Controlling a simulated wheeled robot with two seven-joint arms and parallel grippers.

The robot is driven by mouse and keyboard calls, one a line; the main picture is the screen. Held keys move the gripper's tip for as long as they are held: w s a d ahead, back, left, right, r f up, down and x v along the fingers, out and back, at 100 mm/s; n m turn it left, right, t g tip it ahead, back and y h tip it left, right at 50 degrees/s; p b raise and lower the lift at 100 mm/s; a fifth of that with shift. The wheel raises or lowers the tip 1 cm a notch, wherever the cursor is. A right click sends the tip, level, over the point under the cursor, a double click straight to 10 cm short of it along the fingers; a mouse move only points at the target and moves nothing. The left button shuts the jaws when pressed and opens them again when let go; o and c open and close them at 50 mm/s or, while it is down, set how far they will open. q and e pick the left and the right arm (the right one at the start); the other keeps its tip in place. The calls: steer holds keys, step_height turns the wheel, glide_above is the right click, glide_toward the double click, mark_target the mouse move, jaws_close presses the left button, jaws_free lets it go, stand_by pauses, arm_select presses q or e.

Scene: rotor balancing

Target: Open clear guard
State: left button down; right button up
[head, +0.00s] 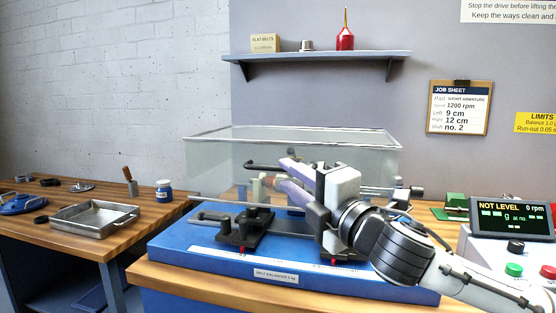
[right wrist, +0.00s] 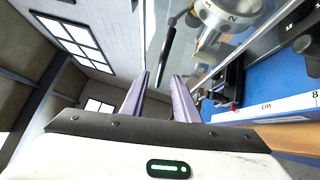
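The clear guard (head: 215,160) is a see-through box standing closed over the blue belt balancer (head: 180,248) in the head view. A black handle bar (head: 262,166) shows at its front, and also in the right wrist view (right wrist: 168,42). My right gripper (head: 279,171) is in front of the guard, its two purple fingers spread apart near the handle. Contact cannot be told. My left gripper is not in view.
A numbered disc (right wrist: 232,14) shows in the right wrist view. A dark support (head: 240,230) stands on the balancer's front. A display (head: 510,218) reads NOT LEVEL at the right. A metal tray (head: 68,232) sits on the left bench. A shelf (head: 320,56) hangs above the guard.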

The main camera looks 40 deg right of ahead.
mark_target(280, 170)
steer(key=shift+w+d+r+p, duration=0.1)
steer(key=shift+w+p, duration=0.1)
steer(key=shift+w, duration=0.65)
steer(key=shift+w+r+p, duration=0.15)
steer(key=shift+w+p, duration=0.05)
steer(key=shift+w, duration=0.7)
steer(key=shift+w+d+r+p, duration=0.1)
steer(key=shift+w+p, duration=0.1)
steer(key=shift+w, duration=0.65)
jaws_close()
